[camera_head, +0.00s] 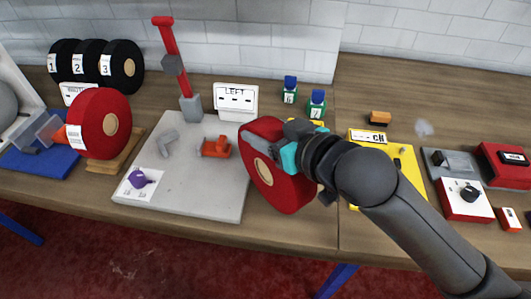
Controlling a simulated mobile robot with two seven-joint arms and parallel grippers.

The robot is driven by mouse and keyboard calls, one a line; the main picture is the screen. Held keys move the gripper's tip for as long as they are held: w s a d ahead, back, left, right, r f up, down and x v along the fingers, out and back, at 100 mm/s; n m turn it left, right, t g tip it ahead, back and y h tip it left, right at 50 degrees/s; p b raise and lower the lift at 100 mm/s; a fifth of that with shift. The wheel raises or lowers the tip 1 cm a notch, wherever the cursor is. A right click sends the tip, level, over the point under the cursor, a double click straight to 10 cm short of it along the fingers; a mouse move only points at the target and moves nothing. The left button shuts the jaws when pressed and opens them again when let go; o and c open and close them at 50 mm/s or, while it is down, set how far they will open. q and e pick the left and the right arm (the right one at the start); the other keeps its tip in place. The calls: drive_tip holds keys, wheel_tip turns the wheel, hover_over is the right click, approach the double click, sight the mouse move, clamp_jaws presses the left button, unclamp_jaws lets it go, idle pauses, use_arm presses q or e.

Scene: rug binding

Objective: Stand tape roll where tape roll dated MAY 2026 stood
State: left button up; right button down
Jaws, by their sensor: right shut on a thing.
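My right gripper (290,153) is shut on a red tape roll (272,187) with a tan core. It holds the roll upright at the front right edge of the grey board. Another red tape roll (92,112) stands upright at the left by a wooden base (115,160), with a white tag on its left side. Three black rolls (125,66) stand in a row at the back left, with tags 1, 2 and 3. I cannot read a MAY 2026 date on any roll. My left gripper is not in view.
The grey board (190,195) carries a red post (168,50), an orange part (216,147) and a purple piece (139,178). A LEFT sign (236,98) stands behind it. A yellow plate (412,178) and a red-and-white switch box (466,198) lie right of my gripper.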

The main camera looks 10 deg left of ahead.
drive_tip(key=shift+f+b, duration=0.6)
drive_tip(key=shift+f, duration=1.95)
drive_tip(key=shift+c, duration=0.6)
unclamp_jaws()
drive_tip(key=shift+f, duration=0.1)
